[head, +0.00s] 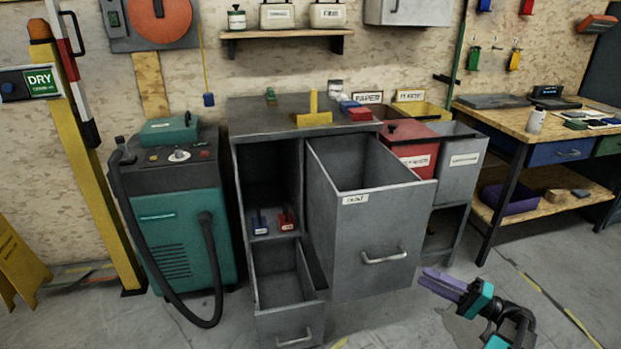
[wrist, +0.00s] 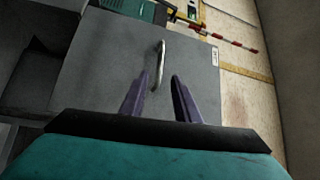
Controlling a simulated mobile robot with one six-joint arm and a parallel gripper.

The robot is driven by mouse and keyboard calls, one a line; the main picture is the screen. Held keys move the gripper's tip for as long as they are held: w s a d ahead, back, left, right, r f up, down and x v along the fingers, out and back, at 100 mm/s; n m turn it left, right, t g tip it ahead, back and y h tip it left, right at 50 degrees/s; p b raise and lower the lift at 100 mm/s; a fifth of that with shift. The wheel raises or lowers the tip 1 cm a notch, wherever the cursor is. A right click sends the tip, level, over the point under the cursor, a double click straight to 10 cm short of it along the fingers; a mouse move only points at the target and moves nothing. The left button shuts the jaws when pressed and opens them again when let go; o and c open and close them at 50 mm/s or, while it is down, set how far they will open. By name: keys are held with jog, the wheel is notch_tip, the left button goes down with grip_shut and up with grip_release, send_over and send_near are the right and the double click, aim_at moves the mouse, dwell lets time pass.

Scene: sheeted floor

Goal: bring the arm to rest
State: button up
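My gripper (head: 428,280) has purple fingers and teal parts, and is at the lower right of the head view, right of the large grey drawer's (head: 365,225) handle (head: 384,257). In the wrist view my gripper (wrist: 157,78) shows two fingers apart with nothing between them. The drawer handle (wrist: 161,62) shows just beyond the fingertips, in front of the drawer face (wrist: 105,70). The gripper looks apart from the handle. The large drawer is pulled out and its visible inside looks empty.
A lower grey drawer (head: 283,318) also stands open. The cabinet top (head: 262,118) holds a yellow piece and small items. A red bin (head: 408,148) stands beside it. A teal machine (head: 185,235) stands left, a workbench (head: 510,124) right. Floor at right is clear.

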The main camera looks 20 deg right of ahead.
jog(key=w+a+r+n+g+y+p, duration=0.1)
jog(key=w+a+g+y+p, duration=0.2)
jog(key=a, duration=0.6)
jog(key=w+a+n+g+y+p, duration=0.1)
jog(key=w+a+n+g+p, duration=0.15)
jog(key=w+a, duration=0.45)
jog(key=s+a+f+g+p, duration=0.2)
jog(key=a+g, duration=0.1)
jog(key=a, duration=0.5)
jog(key=s+a+f+n+g+p, duration=0.1)
jog(key=s+a+f+g+p, duration=0.1)
jog(key=a, duration=0.5)
jog(key=s+a+f+g+p, duration=0.2)
jog(key=s+a+g+p, duration=0.1)
jog(key=a, duration=0.5)
jog(key=s+a+f+n+g+h+p, duration=0.1)
jog(key=s+a+f+g+h+p, duration=0.3)
jog(key=s, duration=0.4)
jog(key=s+a+f+n+g+h+p, duration=0.1)
jog(key=s+a+f+n+g+h, duration=0.1)
jog(key=s+a+f+g+h, duration=0.35)
jog(key=s+d+f+t+h+p, duration=0.1)
jog(key=s+d+f+h, duration=0.2)
jog(key=d, duration=0.3)
jog(key=s+d+f+t+h, duration=0.1)
jog(key=s+d+f+h, duration=0.2)
jog(key=d+f+h, duration=0.1)
jog(key=shift+s+d+f+n+t+p, duration=0.35)
jog(key=shift+s+d+f+t, duration=0.1)
jog(key=shift+d, duration=0.9)
